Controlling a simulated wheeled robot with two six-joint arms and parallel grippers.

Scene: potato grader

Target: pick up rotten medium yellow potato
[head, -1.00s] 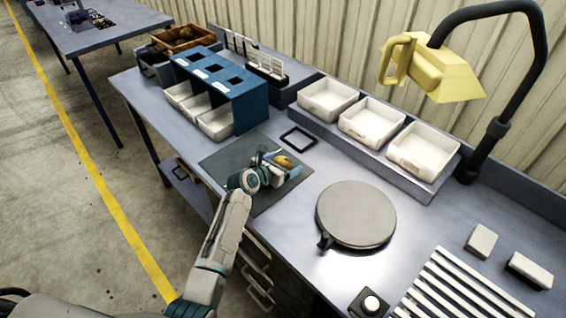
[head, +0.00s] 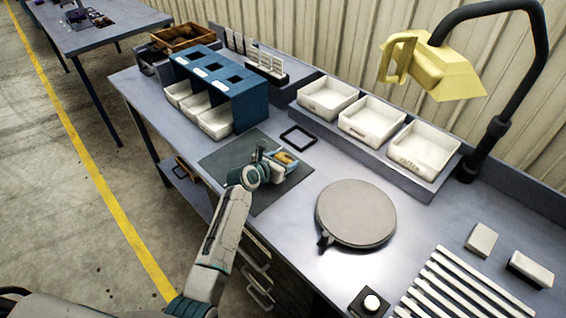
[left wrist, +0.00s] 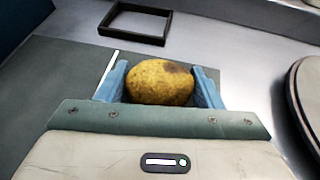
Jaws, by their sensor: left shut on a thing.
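The medium yellow potato (left wrist: 158,84) has a dark blotch on its upper right side and small specks. My left gripper (left wrist: 161,88) is shut on it, with one blue finger against each side. In the head view the potato (head: 285,158) shows between the fingers of my left gripper (head: 284,160), over the right part of the dark grey mat (head: 226,158). I cannot tell whether the potato touches the mat. My right gripper is not in view.
A small black square frame (head: 298,138) lies behind the mat. A round grey turntable (head: 356,213) stands to the right. A blue sorter with white bins (head: 222,86) is at the back left. White trays (head: 372,122), one labelled "rotten," line the back.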

